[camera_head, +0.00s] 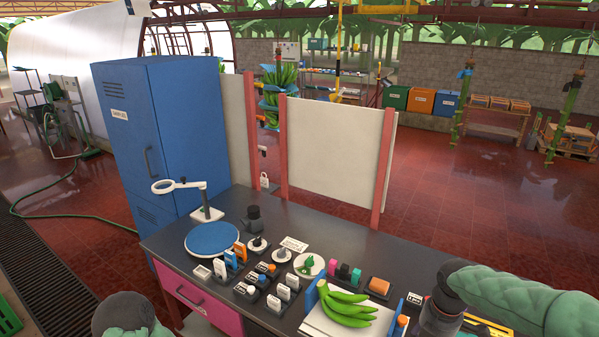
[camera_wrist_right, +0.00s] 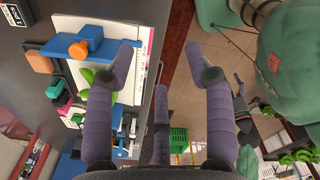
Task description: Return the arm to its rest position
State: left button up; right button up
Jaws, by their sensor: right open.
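My right arm (camera_head: 520,300), in a green padded sleeve, reaches in from the right of the head view, its dark wrist end over the bench's right part. In the right wrist view my right gripper (camera_wrist_right: 161,62) has its purple-grey fingers spread, with nothing between them. It hangs by the bench edge, beside the white board with a blue stop (camera_wrist_right: 95,50). A rounded green padded part of my left arm (camera_head: 125,314) shows at the lower left of the head view; the left gripper is out of frame.
The dark bench (camera_head: 340,238) holds green bananas (camera_head: 345,305) on a white board, a blue round plate (camera_head: 212,240), a magnifier lamp (camera_head: 180,186) and several small labelled items. A blue cabinet (camera_head: 165,130) and white panel (camera_head: 335,150) stand behind. Red floor lies open at right.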

jog(key=s+a+f+m+y+b, duration=0.15)
jog(key=a+f+m, duration=0.4)
jog(key=f, duration=0.55)
jog(key=a+f+m+y+b, duration=0.15)
jog(key=a+f+m, duration=0.25)
jog(key=a+f, duration=0.55)
pick_arm(q)
jog(key=f, duration=0.2)
jog(key=f+b, duration=0.1)
jog(key=w+f+b, duration=0.1)
jog(key=f, duration=0.1)
jog(key=shift+f, duration=0.35)
pick_arm(e)
jog(key=s+a+f+m, duration=0.3)
jog(key=s+f+m, duration=0.3)
jog(key=f, duration=0.2)
jog(key=s+a+f+m, duration=0.3)
jog(key=s+f+m, duration=0.3)
jog(key=f+m, duration=0.1)
jog(key=shift+s+f+y, duration=0.3)
jog(key=shift+f+y, duration=0.1)
jog(key=shift+f, duration=0.45)
jog(key=shift+d, duration=0.1)
jog(key=shift+c, duration=0.8)
